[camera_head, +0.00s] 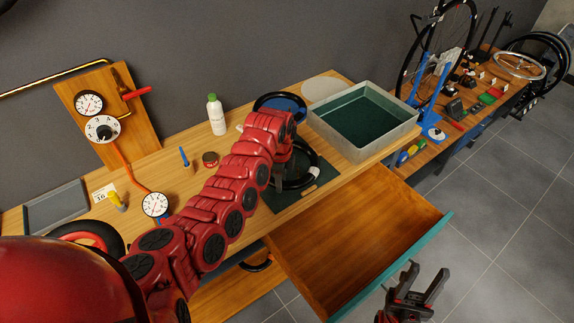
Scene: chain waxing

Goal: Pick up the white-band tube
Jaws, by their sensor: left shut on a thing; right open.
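The white-band tube (299,184) is a black ring with a white band at its right side, over a dark mat on the wooden workbench. My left gripper (279,178) reaches down at the ring's left side and is shut on it. My arm and gripper hide part of the ring, and I cannot tell whether it is lifted off the mat. My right gripper (421,287) is open and empty, low at the right, in front of the pulled-out drawer.
An open drawer (340,240) juts out below the bench. A grey metal tank (375,148) of dark liquid stands right of the ring. Behind are another black ring (262,103) around blue, a white bottle (217,118) and a red tin (210,160).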

